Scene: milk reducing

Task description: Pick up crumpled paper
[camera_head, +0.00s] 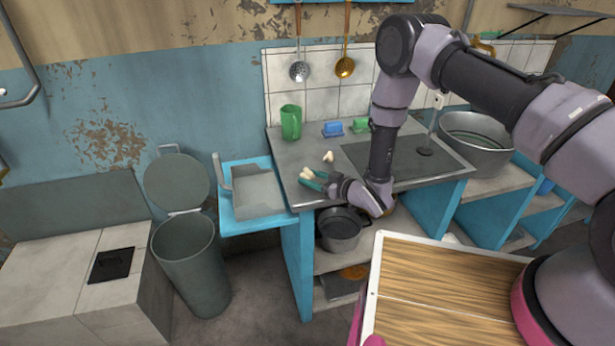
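A small pale crumpled piece (307,174), which looks like crumpled paper, is at the fingertips of my gripper, at the left front part of the grey counter (290,148). A second small pale crumpled piece (328,156) lies on the counter just behind and to the right. My gripper (309,178) reaches left, low over the counter edge, with its teal fingers beside the first piece. I cannot tell whether the fingers are closed on it or only around it. My wrist hides part of the counter's front edge.
A green jug (291,122) and blue and green small items (333,129) stand at the back of the counter. A blue-framed tray (240,170) adjoins it on the left. An open lidded bin (190,262) stands on the floor. A large metal pot (477,140) is at right.

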